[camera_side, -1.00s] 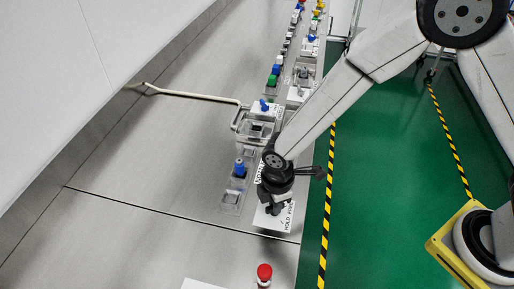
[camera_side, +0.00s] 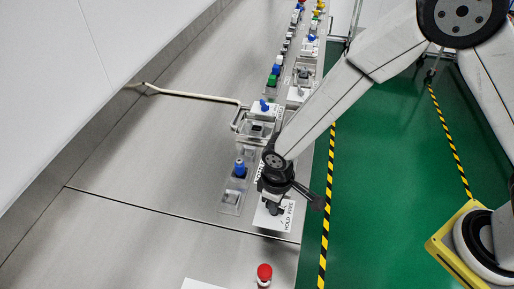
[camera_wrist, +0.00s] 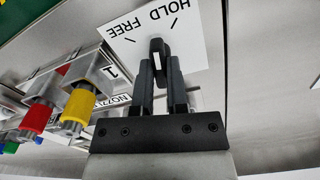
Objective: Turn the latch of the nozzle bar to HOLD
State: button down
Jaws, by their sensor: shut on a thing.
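The latch (camera_wrist: 157,48) is a small black knob with a pale line. It stands on a white plate (camera_wrist: 188,45) marked HOLD and FREE, upside down in the wrist view. HOLD is on the right, FREE on the left, each with a tick mark. The knob's tip lies between the two ticks. My gripper (camera_wrist: 160,72) is shut on the latch, one dark finger on each side. In the side view my gripper (camera_side: 274,208) points down over the same plate (camera_side: 265,222); it hides most of the latch there.
In the side view, a blue-topped switch (camera_side: 240,169) stands left of my gripper and a red button (camera_side: 264,272) in front. The metal table (camera_side: 140,180) is clear at left.

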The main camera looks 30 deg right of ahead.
jog(key=m, duration=0.6)
dwell(0.5)
jog(key=c, duration=0.6)
grip_release()
jog(key=shift+c, duration=0.2)
jog(key=shift+r, duration=0.2)
jog(key=shift+r, duration=3.7)
